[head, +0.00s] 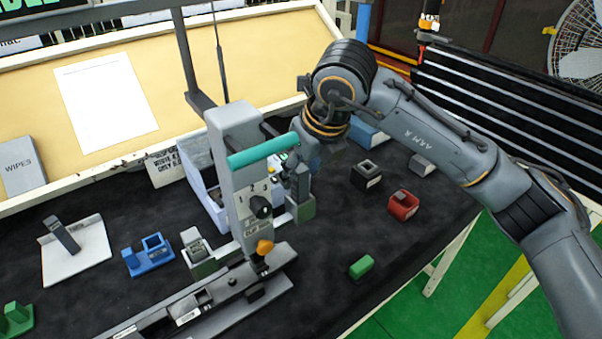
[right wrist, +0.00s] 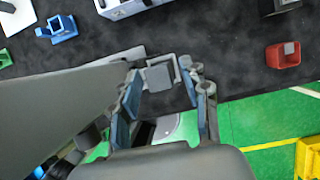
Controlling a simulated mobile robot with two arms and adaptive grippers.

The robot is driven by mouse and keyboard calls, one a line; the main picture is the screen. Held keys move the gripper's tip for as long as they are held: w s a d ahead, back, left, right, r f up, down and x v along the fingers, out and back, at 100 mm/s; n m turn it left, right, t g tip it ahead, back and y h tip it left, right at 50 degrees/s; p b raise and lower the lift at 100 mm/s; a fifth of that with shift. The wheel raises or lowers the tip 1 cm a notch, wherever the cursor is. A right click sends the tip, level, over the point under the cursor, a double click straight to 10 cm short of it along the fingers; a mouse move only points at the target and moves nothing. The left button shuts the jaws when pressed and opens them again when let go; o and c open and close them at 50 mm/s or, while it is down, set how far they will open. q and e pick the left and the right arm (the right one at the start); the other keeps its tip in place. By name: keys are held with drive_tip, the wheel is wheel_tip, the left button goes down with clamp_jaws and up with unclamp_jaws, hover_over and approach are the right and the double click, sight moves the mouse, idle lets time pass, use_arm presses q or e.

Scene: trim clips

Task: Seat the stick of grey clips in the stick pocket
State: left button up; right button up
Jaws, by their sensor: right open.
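My right gripper (head: 298,170) points down beside the upright grey station (head: 243,180). In the right wrist view it is open (right wrist: 163,88), its two fingers apart. A grey squarish block with a pale frame (right wrist: 159,76) shows between and beyond the fingertips, with gaps beside it. In the head view a grey-green block (head: 303,208) stands just below the gripper, probably the same piece. I cannot tell whether it is the stick of grey clips or its pocket. A dark grey stick-like piece (head: 62,236) lies on a white plate (head: 88,255) at left. My left gripper is not visible.
The station has a teal handle (head: 263,147) and a long base rail (head: 185,312). A blue holder (head: 148,258), a black holder (head: 366,174), a red holder (head: 404,205) and a green block (head: 361,267) stand on the black mat. The mat's right front is mostly free.

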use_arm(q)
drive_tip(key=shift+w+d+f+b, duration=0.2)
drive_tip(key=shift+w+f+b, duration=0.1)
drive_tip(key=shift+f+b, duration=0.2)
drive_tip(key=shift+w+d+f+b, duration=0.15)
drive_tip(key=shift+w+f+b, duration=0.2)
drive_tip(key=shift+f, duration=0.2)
use_arm(e)
drive_tip(key=v, duration=1)
drive_tip(key=shift+s+r, duration=0.15)
drive_tip(key=shift+r, duration=0.2)
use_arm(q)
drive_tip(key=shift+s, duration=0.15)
use_arm(e)
drive_tip(key=shift+d, duration=0.15)
